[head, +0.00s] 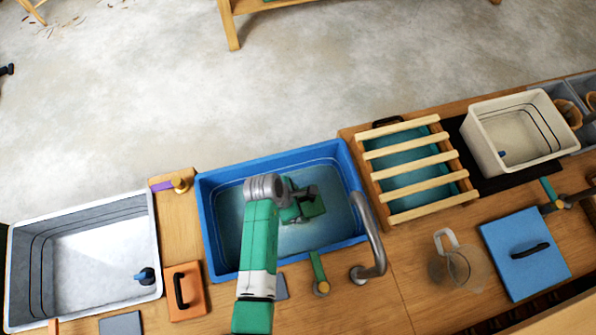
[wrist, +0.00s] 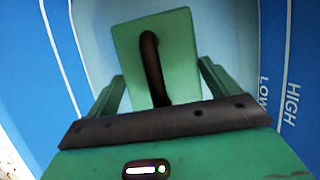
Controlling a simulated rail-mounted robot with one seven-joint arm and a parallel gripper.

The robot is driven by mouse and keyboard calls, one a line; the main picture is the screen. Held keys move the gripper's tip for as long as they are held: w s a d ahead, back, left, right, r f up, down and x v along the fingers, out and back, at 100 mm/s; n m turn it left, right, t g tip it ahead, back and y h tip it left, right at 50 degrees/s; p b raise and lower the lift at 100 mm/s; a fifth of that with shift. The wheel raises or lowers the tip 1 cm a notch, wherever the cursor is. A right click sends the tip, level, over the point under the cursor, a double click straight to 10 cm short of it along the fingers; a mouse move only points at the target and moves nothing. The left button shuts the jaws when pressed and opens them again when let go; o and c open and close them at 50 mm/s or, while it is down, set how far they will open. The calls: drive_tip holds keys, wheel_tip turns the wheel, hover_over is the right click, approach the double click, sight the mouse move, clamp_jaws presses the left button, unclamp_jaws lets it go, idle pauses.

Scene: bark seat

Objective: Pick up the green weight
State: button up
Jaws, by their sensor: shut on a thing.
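The green weight is a flat green block with a dark arched handle. In the wrist view the green weight (wrist: 184,48) shows straight ahead, between my green fingers. In the head view the green weight (head: 314,207) is inside the blue basin (head: 207,227), partly covered by my arm. My gripper (wrist: 160,82) reaches down into the basin and is shut on the weight's handle (wrist: 152,62). The fingertips are partly hidden, and I cannot tell whether the weight touches the basin floor.
A white basin (head: 156,240) stands left, and an orange lid (head: 197,288) lies between. A curved metal faucet (head: 377,240) rises at the blue basin's right edge. A slatted rack (head: 415,172), clear pitcher (head: 458,268), blue lid (head: 520,235) and cream tub (head: 483,140) are right.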

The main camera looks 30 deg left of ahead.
drive_tip(key=s+a+r+p, duration=0.1)
drive_tip(key=s+a+p, duration=0.2)
drive_tip(key=s, duration=1.1)
drive_tip(key=a, duration=0.3)
drive_tip(key=shift+s+a+r, duration=0.15)
drive_tip(key=shift+s+a, duration=0.1)
drive_tip(key=shift+s, duration=0.05)
